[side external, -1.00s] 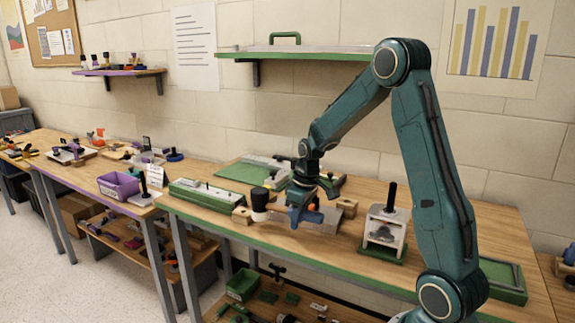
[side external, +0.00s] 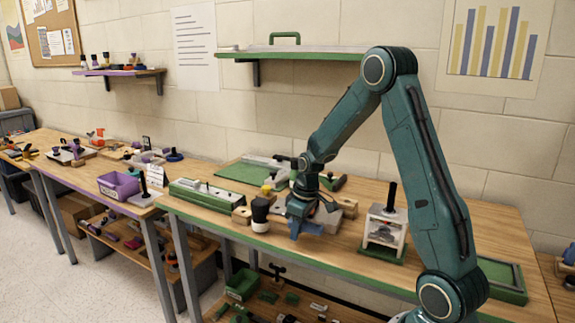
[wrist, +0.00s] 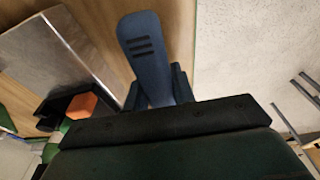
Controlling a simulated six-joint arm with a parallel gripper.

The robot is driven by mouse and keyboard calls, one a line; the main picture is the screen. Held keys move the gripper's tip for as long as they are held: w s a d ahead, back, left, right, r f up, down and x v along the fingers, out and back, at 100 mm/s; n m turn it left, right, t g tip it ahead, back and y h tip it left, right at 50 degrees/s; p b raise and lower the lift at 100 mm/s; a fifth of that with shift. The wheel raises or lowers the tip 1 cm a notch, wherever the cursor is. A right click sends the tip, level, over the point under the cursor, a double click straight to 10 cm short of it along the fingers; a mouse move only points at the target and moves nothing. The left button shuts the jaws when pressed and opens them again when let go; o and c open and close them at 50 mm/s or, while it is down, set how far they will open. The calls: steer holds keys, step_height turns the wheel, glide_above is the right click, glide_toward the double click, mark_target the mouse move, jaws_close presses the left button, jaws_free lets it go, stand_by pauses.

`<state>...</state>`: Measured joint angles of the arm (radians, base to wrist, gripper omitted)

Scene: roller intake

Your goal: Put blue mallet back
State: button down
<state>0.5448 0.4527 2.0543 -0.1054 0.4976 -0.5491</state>
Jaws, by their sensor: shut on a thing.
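My gripper (side external: 303,228) is low over the front of the green-edged bench, left of the white-framed stand. It is shut on the blue mallet (wrist: 145,55). In the wrist view its flat blue handle, with dark slots, runs up from between the jaws (wrist: 158,88). In the side view blue shows at the gripper (side external: 312,228). A black, pale-banded round piece (side external: 260,212) beside the gripper's left side looks like the mallet's head, but its join to the handle is hidden. I cannot tell whether the mallet touches the bench.
A wooden block (side external: 346,206) is close behind and right of my gripper. The white-framed stand (side external: 385,230) with a black post is further right. A long green fixture (side external: 207,196) and a small wooden block (side external: 241,215) are to the left. A yellow-topped piece (side external: 266,190) stands behind.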

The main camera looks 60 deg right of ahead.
steer(key=shift+f, duration=0.45)
stand_by(0.3)
steer(key=c, duration=1.1)
jaws_free()
steer(key=r, duration=0.4)
steer(key=s+r, duration=0.1)
steer(key=r, duration=0.4)
steer(key=s+r, duration=0.1)
steer(key=r, duration=0.3)
steer(key=shift+s+r, duration=0.1)
steer(key=shift+r, duration=0.25)
